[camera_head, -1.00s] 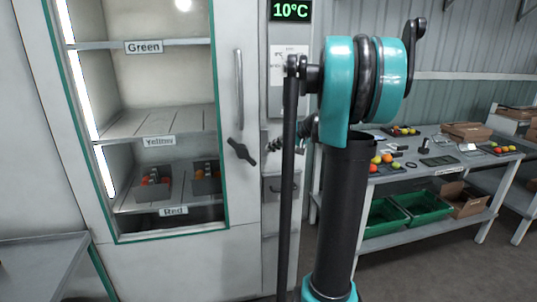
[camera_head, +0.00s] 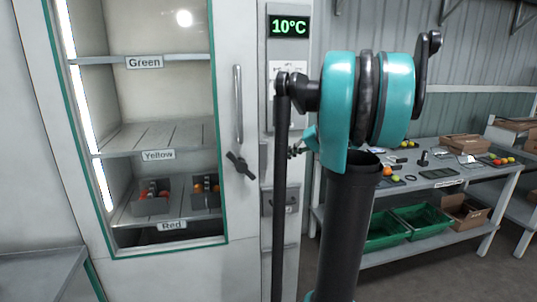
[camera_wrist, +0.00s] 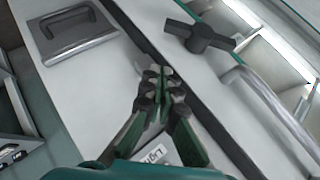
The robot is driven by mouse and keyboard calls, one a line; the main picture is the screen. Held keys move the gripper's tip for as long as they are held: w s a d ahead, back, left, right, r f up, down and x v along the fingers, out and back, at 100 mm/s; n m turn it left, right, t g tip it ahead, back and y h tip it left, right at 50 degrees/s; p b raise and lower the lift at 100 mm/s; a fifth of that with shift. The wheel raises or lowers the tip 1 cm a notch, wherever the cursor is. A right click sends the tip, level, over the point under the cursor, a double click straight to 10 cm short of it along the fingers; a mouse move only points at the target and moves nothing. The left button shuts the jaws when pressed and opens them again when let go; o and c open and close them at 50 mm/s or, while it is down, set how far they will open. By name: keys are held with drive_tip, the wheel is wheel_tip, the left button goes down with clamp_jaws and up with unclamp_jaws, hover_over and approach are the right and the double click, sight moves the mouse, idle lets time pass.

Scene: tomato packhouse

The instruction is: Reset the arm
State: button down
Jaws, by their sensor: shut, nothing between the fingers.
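My gripper (camera_wrist: 165,82) shows in the wrist view with its fingers shut together and nothing between them. It is in front of the white cabinet front, between a grey recessed handle plate (camera_wrist: 78,32) and a dark latch handle (camera_wrist: 200,36). In the head view my teal and black arm rises in the foreground. The gripper itself is not clearly seen there; a small dark part shows beside the arm near the cabinet edge.
A cabinet (camera_head: 243,265) has a glass door, a latch (camera_head: 240,166), and shelves labelled Green, Yellow and Red. Dark punnets (camera_head: 151,204) stand on the Red shelf. A workbench (camera_head: 455,182) with tomatoes and green crates (camera_head: 421,222) stands at right. A grey table (camera_head: 45,262) is at lower left.

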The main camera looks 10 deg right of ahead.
drive_tip(key=s+a+f+n+g+h, duration=0.1)
drive_tip(key=s+a+f+g+h, duration=0.1)
drive_tip(key=s+a+f, duration=0.45)
drive_tip(key=s+a+f+g+h, duration=0.15)
drive_tip(key=s+a+f, duration=0.25)
drive_tip(key=s+f, duration=0.5)
drive_tip(key=s+f+n+h, duration=0.1)
drive_tip(key=s+f+h, duration=0.3)
drive_tip(key=s+f, duration=0.7)
drive_tip(key=shift+s+d+n, duration=0.35)
drive_tip(key=shift+s+n, duration=0.05)
drive_tip(key=shift+s, duration=0.2)
drive_tip(key=c, duration=2.2)
unclamp_jaws()
